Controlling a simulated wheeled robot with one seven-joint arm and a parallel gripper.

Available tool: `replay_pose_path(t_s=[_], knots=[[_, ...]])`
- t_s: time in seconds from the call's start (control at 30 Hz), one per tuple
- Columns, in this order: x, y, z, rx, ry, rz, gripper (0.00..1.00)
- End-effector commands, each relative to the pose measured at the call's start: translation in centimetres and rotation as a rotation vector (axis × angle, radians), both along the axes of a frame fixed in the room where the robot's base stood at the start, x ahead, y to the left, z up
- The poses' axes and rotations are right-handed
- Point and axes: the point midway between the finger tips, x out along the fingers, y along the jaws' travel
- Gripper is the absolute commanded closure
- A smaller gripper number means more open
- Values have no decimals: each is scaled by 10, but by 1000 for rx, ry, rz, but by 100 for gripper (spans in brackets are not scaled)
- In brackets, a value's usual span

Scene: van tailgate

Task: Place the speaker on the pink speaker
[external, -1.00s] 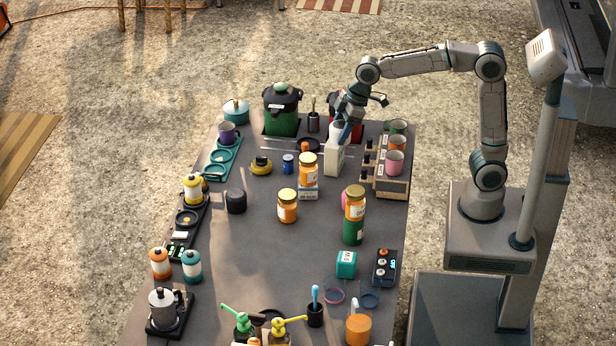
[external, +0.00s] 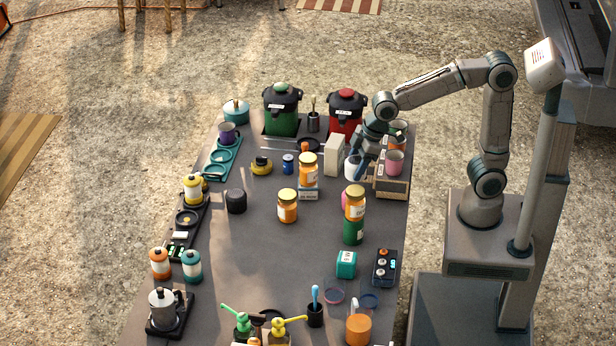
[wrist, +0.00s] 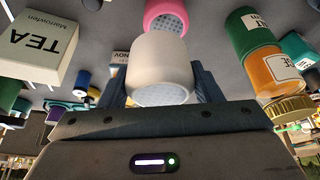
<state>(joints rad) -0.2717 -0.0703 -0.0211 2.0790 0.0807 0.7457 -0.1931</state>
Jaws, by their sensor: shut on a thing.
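My gripper (external: 358,170) is shut on a white speaker (wrist: 160,68), whose grille end faces the wrist camera. In the external view the white speaker (external: 351,167) is held near the front of the mug rack, to the right of a white box. The pink speaker (wrist: 167,16) shows just beyond the held one in the wrist view, partly covered by it. In the external view only a sliver of the pink speaker (external: 345,200) shows, behind a stacked jar and green can. The two speakers look apart in the external view.
A white tea box (external: 334,155) stands left of the held speaker. An orange jar (external: 355,208) on a green can (external: 353,232) stands close in front of the pink speaker. A mug rack (external: 392,186) is at the right. The table's middle has clear room.

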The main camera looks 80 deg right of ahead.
Motion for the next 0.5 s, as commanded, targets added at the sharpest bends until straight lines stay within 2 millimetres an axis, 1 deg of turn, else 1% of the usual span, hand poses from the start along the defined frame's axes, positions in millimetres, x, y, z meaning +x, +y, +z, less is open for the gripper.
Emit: replay_pose_path(t_s=[0.03,0.17,0.23,0.4,0.5], knots=[[2,6,-4,0,2,1,68],[4,15,-10,0,-1,1,68],[4,16,-17,-1,2,0,68],[4,15,-42,-1,3,-1,68],[4,15,-49,1,0,-2,68]])
